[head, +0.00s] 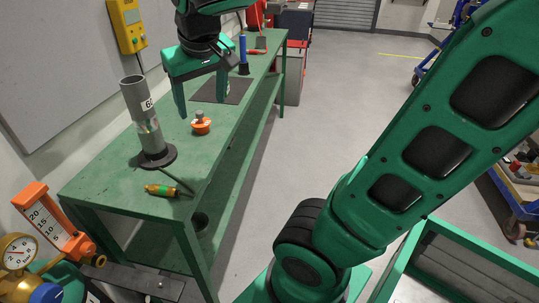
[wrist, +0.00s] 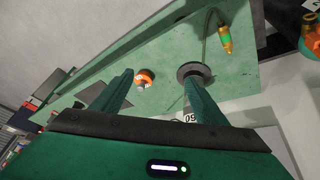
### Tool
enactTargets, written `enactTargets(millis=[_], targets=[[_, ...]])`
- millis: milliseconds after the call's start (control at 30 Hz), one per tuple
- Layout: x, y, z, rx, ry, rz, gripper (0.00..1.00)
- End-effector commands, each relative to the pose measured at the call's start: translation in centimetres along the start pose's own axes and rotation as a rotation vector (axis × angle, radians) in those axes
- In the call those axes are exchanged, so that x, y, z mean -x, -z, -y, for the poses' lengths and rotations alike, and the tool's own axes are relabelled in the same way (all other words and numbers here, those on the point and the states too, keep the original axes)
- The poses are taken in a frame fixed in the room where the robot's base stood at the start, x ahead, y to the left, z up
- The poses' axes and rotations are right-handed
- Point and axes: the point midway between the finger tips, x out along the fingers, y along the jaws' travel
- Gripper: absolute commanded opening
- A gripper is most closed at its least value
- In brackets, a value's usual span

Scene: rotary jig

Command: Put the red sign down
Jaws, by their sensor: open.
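No red sign can be made out for certain in either view. A red object (head: 255,15) stands beyond the far end of the green bench (head: 100,185), too small to tell if it is the sign. My gripper (head: 203,100) is open and empty above the bench, its fingers pointing down. In the wrist view the gripper (wrist: 160,85) also shows nothing between its fingers. A small orange piece with a grey knob (head: 201,126) sits on the bench below the gripper; it also shows in the wrist view (wrist: 146,78), apart from the fingers.
A grey tube labelled 60 (head: 141,115) stands upright on a black round base, left of the gripper. A yellow-green fitting (head: 161,190) lies near the bench's front. A dark mat (head: 225,90) and blue cylinder (head: 243,50) are farther back. Open floor (head: 330,110) lies right.

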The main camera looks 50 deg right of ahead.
Motion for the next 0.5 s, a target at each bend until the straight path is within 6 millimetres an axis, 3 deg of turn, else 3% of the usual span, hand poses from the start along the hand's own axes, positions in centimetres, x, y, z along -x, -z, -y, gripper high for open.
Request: enactTargets(millis=[33, 100, 200, 333, 500], targets=[[-1.3, -2.7, -2.6, -0.056, -0.016, 0.060, 0.67], [-2.7, -6.7, -5.3, -0.126, -0.025, 0.144, 0.67], [-4.1, -12.3, -8.0, -0.221, -0.025, 0.252, 0.67], [-5.0, -18.1, -9.4, -0.319, -0.010, 0.358, 0.67], [-5.3, -21.9, -9.5, -0.381, 0.008, 0.426, 0.67]])
